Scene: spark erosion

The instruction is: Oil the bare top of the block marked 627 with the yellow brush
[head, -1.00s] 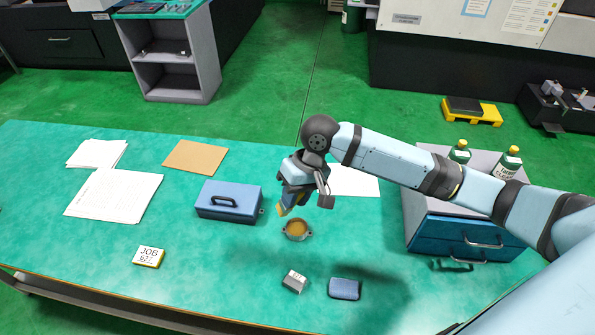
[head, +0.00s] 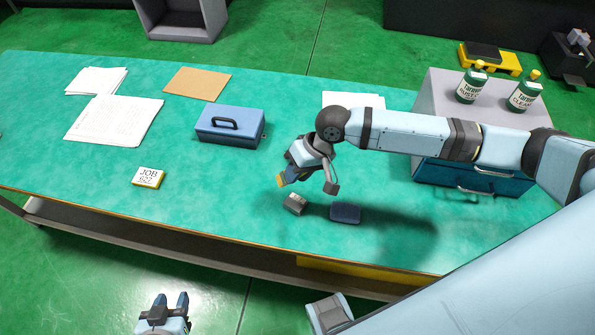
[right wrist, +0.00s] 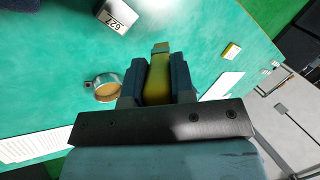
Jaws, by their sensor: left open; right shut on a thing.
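The yellow brush (head: 281,181) is held in my right gripper (head: 289,177), just beyond the small block (head: 295,204) and apart from it as far as I can tell. In the right wrist view the brush (right wrist: 158,75) sticks out between the shut fingers. That view also shows the block (right wrist: 118,14), with a label that looks like 627, upside down. A round dish of amber liquid (right wrist: 107,90) stands beside the brush there; the arm hides it in the head view. My left gripper (head: 170,301) is open and empty, in front of the table's near edge.
A dark blue pad (head: 346,213) lies right of the block. A JOB card (head: 148,177) lies to the left. Behind are a blue toolbox (head: 230,126), papers (head: 113,118) and a drawer unit (head: 437,105) with two bottles. The table is clear between card and block.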

